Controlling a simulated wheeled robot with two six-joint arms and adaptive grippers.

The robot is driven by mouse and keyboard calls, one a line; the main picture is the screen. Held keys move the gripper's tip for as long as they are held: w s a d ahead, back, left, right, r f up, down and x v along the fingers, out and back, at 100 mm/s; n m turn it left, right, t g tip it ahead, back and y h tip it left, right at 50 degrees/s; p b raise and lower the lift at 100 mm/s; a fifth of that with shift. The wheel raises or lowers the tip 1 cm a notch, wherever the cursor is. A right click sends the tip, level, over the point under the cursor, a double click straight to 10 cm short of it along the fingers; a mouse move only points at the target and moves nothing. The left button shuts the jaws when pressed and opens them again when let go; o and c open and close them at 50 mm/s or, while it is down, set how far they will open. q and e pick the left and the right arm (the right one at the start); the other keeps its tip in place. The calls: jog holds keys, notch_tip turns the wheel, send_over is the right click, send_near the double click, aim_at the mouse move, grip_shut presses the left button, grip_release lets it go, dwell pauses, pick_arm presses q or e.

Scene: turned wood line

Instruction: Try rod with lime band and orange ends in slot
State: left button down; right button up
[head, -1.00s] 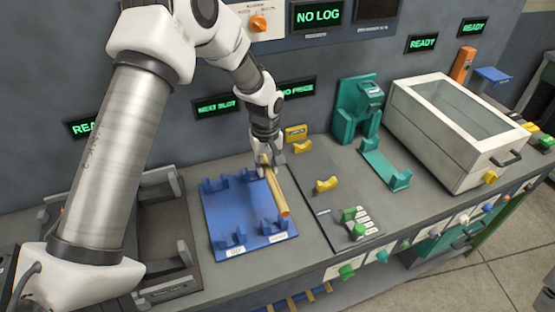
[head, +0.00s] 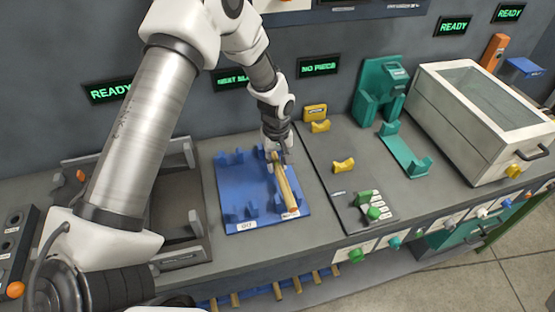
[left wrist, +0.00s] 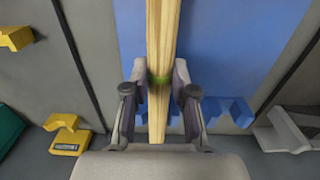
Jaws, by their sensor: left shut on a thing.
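My left gripper (head: 277,158) is shut on a pale wooden rod (head: 285,185), near the rod's far end. The left wrist view shows the rod (left wrist: 160,30) between the two fingers (left wrist: 160,92), with a lime band at the grip. In the head view the rod's near end looks orange; the far end's colour is unclear. The rod lies along the right side of the blue fixture (head: 250,195), over its right pair of cradles, which it and the gripper largely hide. I cannot tell whether it touches them. The left cradles (head: 230,214) are empty. My right gripper is not in view.
A grey fixture (head: 180,256) stands left of the blue one. Yellow cradles (head: 343,165), green knobs (head: 368,198), a teal stand (head: 380,95) and a lidded box (head: 470,120) stand to the right. Several rods (head: 277,291) lie below the counter. A wall display reads "NO PIECE" (head: 319,67).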

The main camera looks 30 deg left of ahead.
pick_arm(q)
jog(key=shift+d+f, duration=0.1)
jog(key=c, duration=0.9)
grip_release()
jog(key=shift+o, duration=0.2)
